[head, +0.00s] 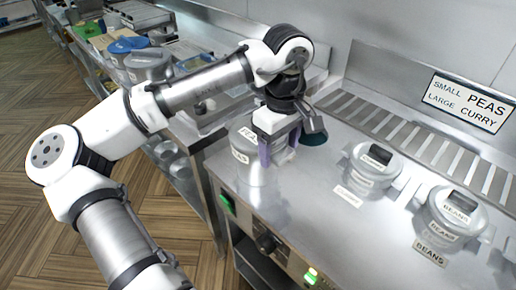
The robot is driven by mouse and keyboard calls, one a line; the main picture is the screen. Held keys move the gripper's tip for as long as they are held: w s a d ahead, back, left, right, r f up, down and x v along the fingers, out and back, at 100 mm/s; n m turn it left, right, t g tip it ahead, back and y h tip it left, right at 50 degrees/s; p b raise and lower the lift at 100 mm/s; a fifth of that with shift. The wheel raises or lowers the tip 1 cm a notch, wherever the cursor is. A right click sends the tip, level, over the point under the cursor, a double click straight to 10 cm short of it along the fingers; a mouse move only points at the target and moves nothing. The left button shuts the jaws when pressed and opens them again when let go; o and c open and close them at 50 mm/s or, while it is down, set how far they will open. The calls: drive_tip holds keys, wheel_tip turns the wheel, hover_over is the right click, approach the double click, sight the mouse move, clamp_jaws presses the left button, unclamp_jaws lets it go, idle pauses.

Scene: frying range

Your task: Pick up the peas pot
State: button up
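The peas pot (250,170) is a pale metal, lidded pot on the steel counter, at the left end of the row of pots. Its front label is partly legible as peas, and the lid's label is partly covered by my gripper. My gripper (279,150) points down over the pot's right side. Its two purplish fingers stand apart, so it looks open. One finger overlaps the pot in the picture; I cannot tell whether it touches. The lid's handle is hidden behind the gripper.
A second lidded pot (375,165) and a beans pot (455,212) stand to the right on the counter. A slotted grille (400,130) runs behind them, below a peas and curry sign (467,103). A side counter with containers (148,64) is at the back left.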

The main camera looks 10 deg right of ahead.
drive_tip(key=shift+w, duration=0.1)
drive_tip(key=c, duration=1.2)
drive_tip(key=shift+o, duration=0.2)
drive_tip(key=shift+r, duration=0.1)
